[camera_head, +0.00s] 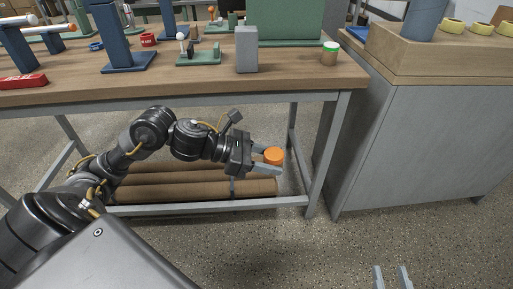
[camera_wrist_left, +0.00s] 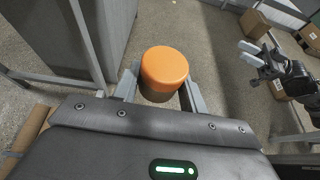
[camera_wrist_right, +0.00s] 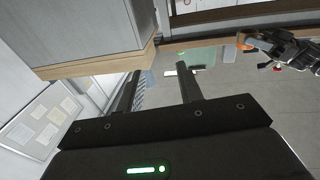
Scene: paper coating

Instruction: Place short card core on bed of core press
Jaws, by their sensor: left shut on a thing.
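A short card core with an orange top (camera_head: 273,156) is in my left gripper (camera_head: 266,163), in front of the bench and below its top. In the left wrist view the orange-topped core (camera_wrist_left: 164,68) sits between the fingers, its brown side partly showing. My right gripper (camera_head: 392,278) is at the bottom right of the head view, with its fingers apart. In the right wrist view its fingers hold nothing. On the bench stands a small green-based device with a white ball knob (camera_head: 198,57); I cannot tell whether it is the core press.
A grey block (camera_head: 246,50) and a blue stand (camera_head: 113,40) are on the wooden bench (camera_head: 290,74). Long brown tubes (camera_head: 190,189) lie on its lower shelf. A grey cabinet (camera_head: 415,140) stands right.

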